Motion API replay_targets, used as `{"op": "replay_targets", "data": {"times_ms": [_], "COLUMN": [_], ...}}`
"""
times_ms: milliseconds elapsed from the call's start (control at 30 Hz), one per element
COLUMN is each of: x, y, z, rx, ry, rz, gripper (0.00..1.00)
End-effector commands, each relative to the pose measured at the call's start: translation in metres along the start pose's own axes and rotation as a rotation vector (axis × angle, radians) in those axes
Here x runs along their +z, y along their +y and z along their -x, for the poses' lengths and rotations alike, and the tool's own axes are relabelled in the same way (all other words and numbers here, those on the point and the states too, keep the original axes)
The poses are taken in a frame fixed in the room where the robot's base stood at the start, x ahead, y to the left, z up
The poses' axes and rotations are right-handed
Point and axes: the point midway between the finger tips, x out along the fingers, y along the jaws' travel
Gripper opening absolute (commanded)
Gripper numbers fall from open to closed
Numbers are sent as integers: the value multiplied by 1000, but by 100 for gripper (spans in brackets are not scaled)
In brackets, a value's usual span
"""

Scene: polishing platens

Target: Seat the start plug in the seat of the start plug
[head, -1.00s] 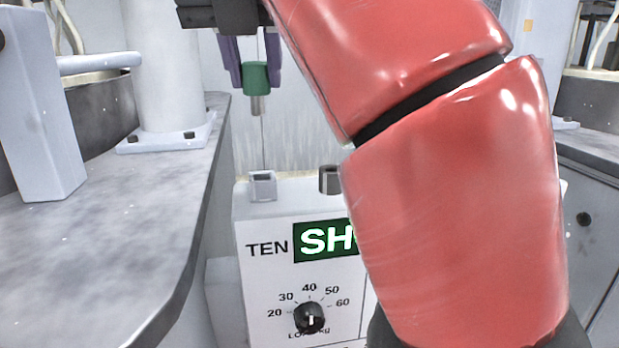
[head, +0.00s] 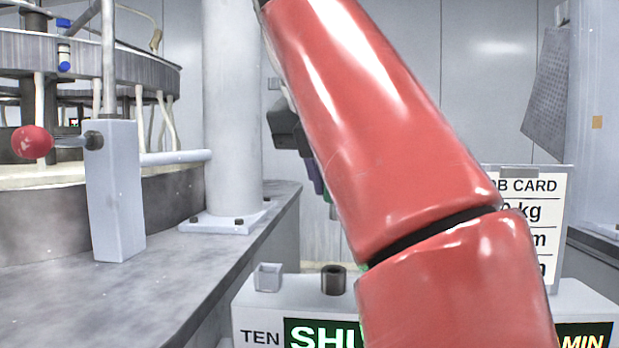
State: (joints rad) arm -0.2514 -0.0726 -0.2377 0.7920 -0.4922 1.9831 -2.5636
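My gripper (head: 317,178) shows only in part, left of my red arm, which hides much of it. A purple finger is visible, with a small bit of the green start plug (head: 327,194) at its lower end; the plug's metal pin is hidden. The gripper is above and behind the control box. On the box's top are a dark round hollow socket (head: 334,281) and, to its left, a small grey square holder (head: 268,278). I cannot tell for sure which is the start plug's seat. The plug is apart from both.
A grey bench (head: 190,275) with a post (head: 115,190) and a red knob (head: 32,142) is on the left. A white column (head: 232,110) stands behind; a job card (head: 530,215) is at right.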

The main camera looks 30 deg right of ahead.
Motion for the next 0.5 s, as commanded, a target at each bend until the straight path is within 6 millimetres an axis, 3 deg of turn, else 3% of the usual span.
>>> {"op": "replay_targets", "data": {"times_ms": [500], "x": [-5], "y": [0], "z": [-9], "rx": [-1], "ry": [0], "rz": [0], "gripper": [5]}}
